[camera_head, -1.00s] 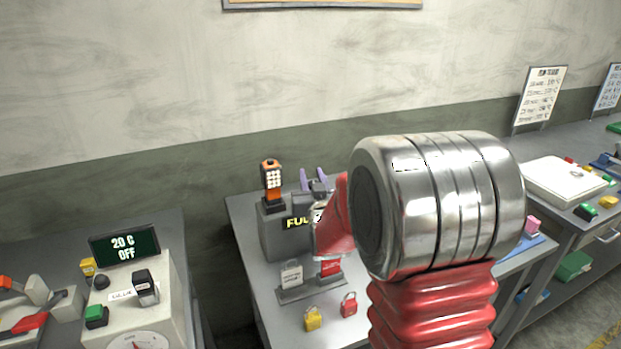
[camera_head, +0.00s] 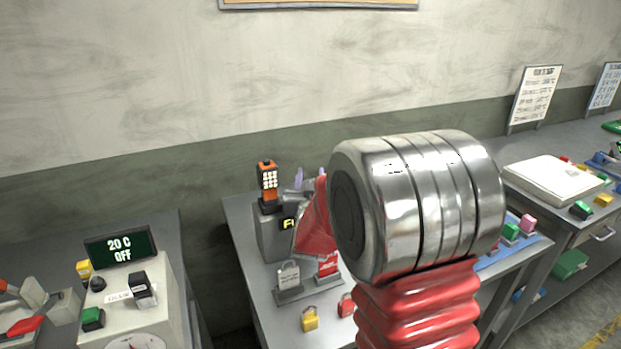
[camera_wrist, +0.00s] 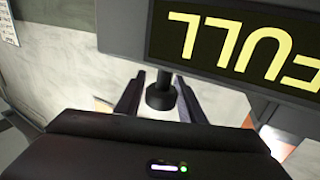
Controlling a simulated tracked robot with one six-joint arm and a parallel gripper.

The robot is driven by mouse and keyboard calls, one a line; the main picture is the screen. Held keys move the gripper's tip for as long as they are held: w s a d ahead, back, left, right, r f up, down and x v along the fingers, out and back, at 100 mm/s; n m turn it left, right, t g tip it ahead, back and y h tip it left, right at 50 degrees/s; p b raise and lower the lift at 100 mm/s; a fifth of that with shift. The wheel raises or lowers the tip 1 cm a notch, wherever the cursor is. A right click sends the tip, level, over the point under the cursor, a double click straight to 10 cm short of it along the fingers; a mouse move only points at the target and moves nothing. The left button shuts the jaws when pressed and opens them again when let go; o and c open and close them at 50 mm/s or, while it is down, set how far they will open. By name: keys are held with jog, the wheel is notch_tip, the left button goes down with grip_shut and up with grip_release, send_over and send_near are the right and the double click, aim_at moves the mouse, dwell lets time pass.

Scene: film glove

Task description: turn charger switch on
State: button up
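The charger (camera_head: 272,242) is a grey box with a lit FULL display, partly hidden by my arm in the head view. In the wrist view, the display (camera_wrist: 230,42) appears upside down at the upper right. A dark switch lever (camera_wrist: 160,96) with a round base stands beside the display. My gripper (camera_wrist: 159,82) is open, with one finger on each side of the lever and visible gaps. The lever is hidden behind my arm in the head view. I cannot tell the switch's position.
An orange handheld device (camera_head: 268,180) with lit cells stands on the charger. A yellow padlock (camera_head: 310,320) and a red padlock (camera_head: 346,305) lie in front. A grey machine (camera_head: 165,310) reading 20 C OFF is at left. A white box (camera_head: 550,180) is at right.

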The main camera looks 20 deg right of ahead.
jog(key=shift+o, duration=1)
jog(key=shift+f, duration=0.1)
jog(key=v, duration=1.3)
jog(key=shift+s+a, duration=0.2)
jog(key=shift+s, duration=0.15)
jog(key=s+a+n+g+y, duration=0.3)
jog(key=s+a+g+y, duration=0.3)
jog(key=a, duration=0.4)
jog(key=s+f+n+g+y, duration=0.1)
jog(key=s+g, duration=0.4)
jog(key=s, duration=1.4)
jog(key=shift+f+n, duration=0.2)
jog(key=shift+n, duration=0.1)
